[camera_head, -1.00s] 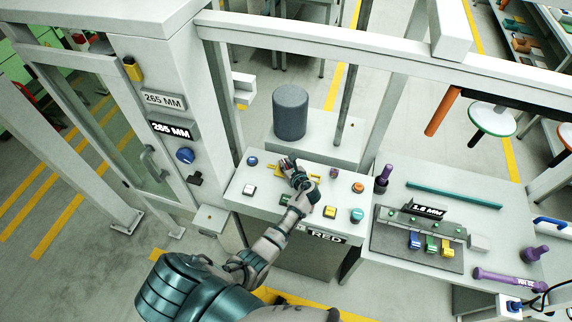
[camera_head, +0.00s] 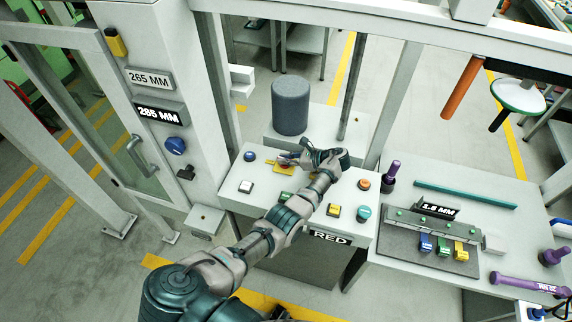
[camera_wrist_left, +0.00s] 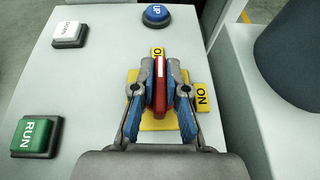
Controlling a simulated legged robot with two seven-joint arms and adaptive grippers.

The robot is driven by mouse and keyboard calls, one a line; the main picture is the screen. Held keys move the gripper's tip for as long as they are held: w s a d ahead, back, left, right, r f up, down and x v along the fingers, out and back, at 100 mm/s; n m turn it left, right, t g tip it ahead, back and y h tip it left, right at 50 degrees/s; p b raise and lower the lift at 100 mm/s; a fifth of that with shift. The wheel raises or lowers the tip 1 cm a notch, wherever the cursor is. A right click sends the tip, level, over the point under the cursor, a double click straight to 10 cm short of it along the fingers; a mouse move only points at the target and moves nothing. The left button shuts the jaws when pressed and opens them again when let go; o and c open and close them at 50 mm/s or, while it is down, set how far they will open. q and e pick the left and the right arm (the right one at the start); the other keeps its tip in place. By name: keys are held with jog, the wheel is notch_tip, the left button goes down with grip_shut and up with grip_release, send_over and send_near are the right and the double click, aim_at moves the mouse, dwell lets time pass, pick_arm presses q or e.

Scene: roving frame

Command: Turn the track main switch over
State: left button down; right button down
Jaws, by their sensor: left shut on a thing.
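The main switch has a red handle (camera_wrist_left: 159,85) on a yellow square plate (camera_wrist_left: 150,123) on the grey console top. My left gripper (camera_wrist_left: 159,70) is shut on the handle, one blue-padded finger on each side. In the wrist view the handle points up the picture toward a partly covered yellow label (camera_wrist_left: 157,51). A yellow ON label (camera_wrist_left: 201,97) is at the plate's right. In the head view my left gripper (camera_head: 288,158) reaches over the yellow plate (camera_head: 269,167) from the right, hiding most of the handle. My right gripper is not in view.
Near the switch are the blue UP button (camera_wrist_left: 157,14), white DOWN button (camera_wrist_left: 69,34) and green RUN button (camera_wrist_left: 37,135). A dark grey cylinder (camera_head: 290,105) stands behind the console. Orange (camera_head: 364,184), yellow (camera_head: 334,210) and teal (camera_head: 363,213) controls lie to the right.

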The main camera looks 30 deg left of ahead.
pick_arm(q)
jog(key=shift+s+f+n+g+b, duration=0.1)
jog(key=shift+f+n+g+b, duration=0.2)
jog(key=shift+f+g+b, duration=0.15)
jog(key=shift+r, duration=0.1)
jog(key=c, duration=1.2)
grip_release()
jog(key=shift+w+r, duration=0.1)
jog(key=shift+w, duration=0.1)
